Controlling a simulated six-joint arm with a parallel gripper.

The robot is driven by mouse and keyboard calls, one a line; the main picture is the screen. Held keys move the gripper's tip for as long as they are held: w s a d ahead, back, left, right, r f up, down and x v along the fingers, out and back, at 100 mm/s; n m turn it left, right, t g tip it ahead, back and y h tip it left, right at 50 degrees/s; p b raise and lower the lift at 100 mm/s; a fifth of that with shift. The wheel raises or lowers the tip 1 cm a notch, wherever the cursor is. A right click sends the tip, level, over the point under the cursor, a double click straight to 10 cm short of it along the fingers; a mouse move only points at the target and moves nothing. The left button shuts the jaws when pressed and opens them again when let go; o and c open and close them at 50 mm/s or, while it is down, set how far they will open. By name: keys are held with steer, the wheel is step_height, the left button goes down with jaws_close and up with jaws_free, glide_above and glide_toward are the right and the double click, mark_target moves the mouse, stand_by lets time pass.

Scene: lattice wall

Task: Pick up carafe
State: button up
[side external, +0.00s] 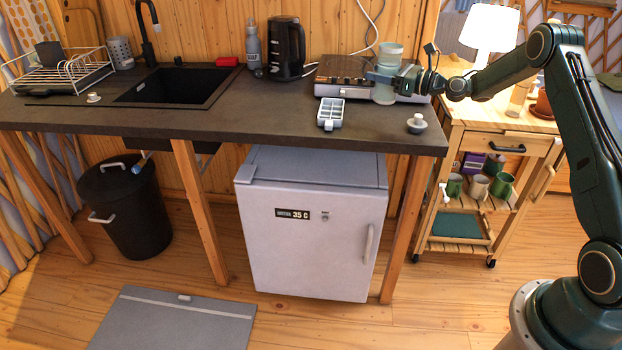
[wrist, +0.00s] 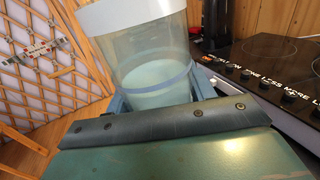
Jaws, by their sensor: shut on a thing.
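The carafe (side external: 385,92) is a translucent pale green vessel with a whitish upper rim. It is upright at the right end of the dark counter, in front of the hob's right side. In the wrist view the carafe (wrist: 150,62) fills the upper middle, clear with a pale band at the top and a pale lower part. My gripper (side external: 382,78) reaches in from the right and is shut on the carafe, with a blue-grey finger on each side of it in the wrist view (wrist: 155,98). I cannot tell whether the carafe's base touches the counter.
The hob (side external: 343,70) stands close behind and left of the carafe. An ice tray (side external: 331,114) and a small white item (side external: 417,123) lie on the counter in front. A black kettle (side external: 287,48) and grey bottle (side external: 253,47) are farther left. A lamp (side external: 490,28) stands right.

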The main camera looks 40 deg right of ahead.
step_height(320, 180, up, 10)
steer(key=shift+r, duration=0.2)
stand_by(0.9)
steer(key=shift+w+a+f+h, duration=0.3)
steer(key=shift+a, duration=0.15)
steer(key=a+f+m+t+h, duration=0.1)
steer(key=a+f+m+h, duration=0.35)
steer(key=a+f, duration=0.45)
steer(key=s+a+f+h, duration=0.2)
steer(key=s+a, duration=0.6)
steer(key=a, duration=0.3)
steer(key=shift+s+a, duration=0.3)
